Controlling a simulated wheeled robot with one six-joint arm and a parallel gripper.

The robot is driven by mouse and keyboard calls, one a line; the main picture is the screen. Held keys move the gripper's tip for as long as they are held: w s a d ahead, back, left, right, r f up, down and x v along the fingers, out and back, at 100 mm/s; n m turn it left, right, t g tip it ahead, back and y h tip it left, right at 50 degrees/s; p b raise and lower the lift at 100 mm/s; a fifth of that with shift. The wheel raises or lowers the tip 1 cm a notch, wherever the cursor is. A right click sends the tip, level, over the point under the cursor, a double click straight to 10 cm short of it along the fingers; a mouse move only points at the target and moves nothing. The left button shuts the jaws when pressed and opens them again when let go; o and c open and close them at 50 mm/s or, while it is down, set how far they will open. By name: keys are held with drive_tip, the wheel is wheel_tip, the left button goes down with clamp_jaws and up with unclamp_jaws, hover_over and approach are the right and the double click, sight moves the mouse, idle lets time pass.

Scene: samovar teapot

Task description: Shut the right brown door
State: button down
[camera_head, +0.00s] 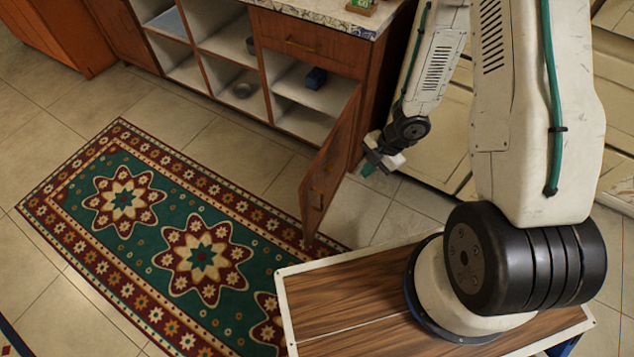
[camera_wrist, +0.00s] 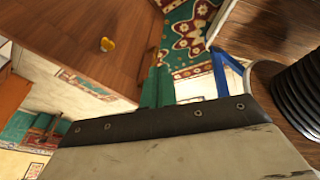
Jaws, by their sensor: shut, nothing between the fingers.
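The right brown door (camera_head: 328,168) stands open, swung out from the right end of the low cabinet, with its free edge over the rug. A small brass handle shows on it. My gripper (camera_head: 369,168) is shut and empty. It is just right of the door, on the side away from the open shelves. In the wrist view, a brown panel (camera_wrist: 85,35) with a brass knob fills the upper left, and my green fingertips (camera_wrist: 157,88) are close to its edge. I cannot tell whether they touch it.
A patterned rug (camera_head: 180,235) lies on the tiled floor before the cabinet. Pale panels (camera_head: 440,130) stand to the right of my gripper.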

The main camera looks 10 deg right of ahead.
drive_tip(key=a+r+n+y, duration=0.3)
drive_tip(key=a+n, duration=0.1)
drive_tip(key=a, duration=0.2)
approach(306, 192)
wheel_tip(306, 192, down, 4)
drive_tip(key=s, duration=0.2)
drive_tip(key=shift+w+a+f+g, duration=0.15)
drive_tip(key=shift+w+a+g, duration=0.15)
drive_tip(key=shift+w+a, duration=0.9)
drive_tip(key=shift+a, duration=0.05)
